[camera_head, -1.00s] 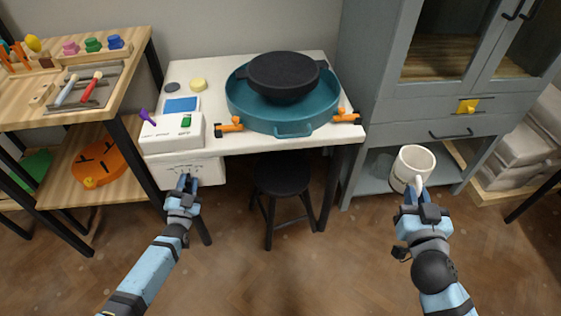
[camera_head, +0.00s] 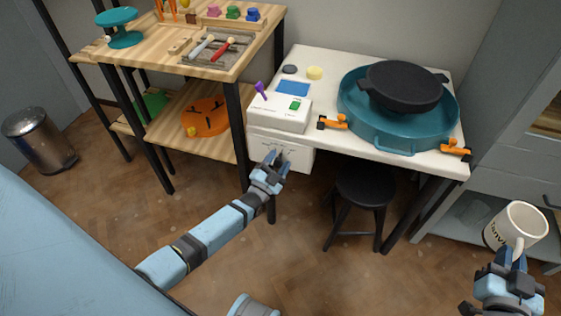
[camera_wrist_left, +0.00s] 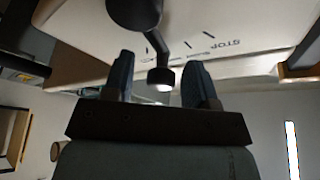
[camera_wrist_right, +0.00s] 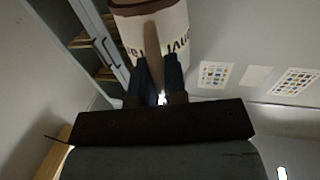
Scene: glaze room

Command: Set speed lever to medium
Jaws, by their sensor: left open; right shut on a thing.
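The speed lever (camera_wrist_left: 160,75) is a dark arm with a round knob on a white panel (camera_wrist_left: 230,25) marked STOP in the left wrist view. Its knob is between the two fingers of my left gripper (camera_wrist_left: 160,80), which is open. In the head view my left gripper (camera_head: 272,160) is in front of the lower white panel (camera_head: 300,157) of the white table and hides part of it; the lever cannot be made out there. My right gripper (camera_head: 512,258) is shut on the handle of a white mug (camera_head: 520,222), held upright in the air.
A black stool (camera_head: 365,190) stands below. A wooden shelf unit (camera_head: 235,60) is at left.

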